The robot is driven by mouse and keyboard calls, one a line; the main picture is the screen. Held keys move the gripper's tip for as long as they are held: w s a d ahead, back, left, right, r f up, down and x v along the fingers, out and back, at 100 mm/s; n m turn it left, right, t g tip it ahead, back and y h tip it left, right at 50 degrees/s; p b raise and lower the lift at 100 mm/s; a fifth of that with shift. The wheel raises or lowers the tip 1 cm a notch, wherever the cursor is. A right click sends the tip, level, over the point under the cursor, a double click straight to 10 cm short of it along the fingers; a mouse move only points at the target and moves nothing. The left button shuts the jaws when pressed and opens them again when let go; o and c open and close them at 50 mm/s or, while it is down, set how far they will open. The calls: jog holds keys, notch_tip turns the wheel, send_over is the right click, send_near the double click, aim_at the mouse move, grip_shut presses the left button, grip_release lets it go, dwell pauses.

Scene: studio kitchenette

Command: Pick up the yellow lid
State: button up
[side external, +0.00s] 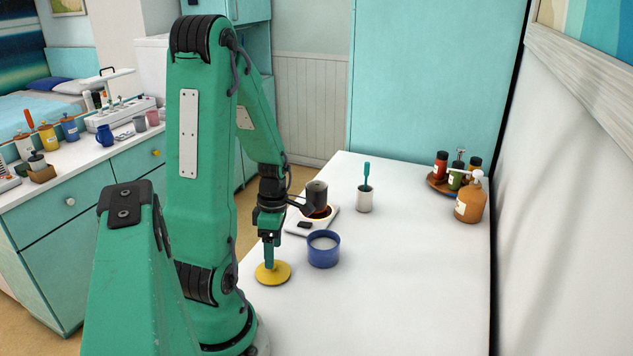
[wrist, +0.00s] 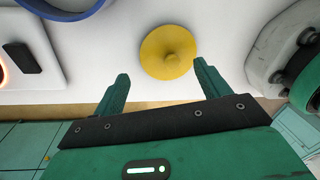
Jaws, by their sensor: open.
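The yellow lid (side external: 272,273) lies flat on the white counter near its left edge in the side view. In the wrist view the round yellow lid (wrist: 167,54) with its central knob sits just beyond the space between my fingertips. My gripper (side external: 270,262) points down over the lid in the side view, and its fingers hide part of the lid. In the wrist view my gripper (wrist: 158,72) is open and empty, with one finger on each side. I cannot tell whether the fingers touch the lid.
A blue pot (side external: 323,249) stands close to the right of the lid. Behind it is a hot plate (side external: 327,224) with a dark pot (side external: 317,197). A white cup (side external: 365,199) holds a teal utensil. Bottles on a tray (side external: 437,184) stand at the back right. The counter's front right is clear.

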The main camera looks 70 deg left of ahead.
jog(key=shift+s+d+f, duration=0.1)
jog(key=shift+f, duration=0.65)
jog(key=shift+s+d+f, duration=0.1)
jog(key=shift+f, duration=0.65)
jog(key=shift+a, duration=0.1)
jog(key=c, duration=1)
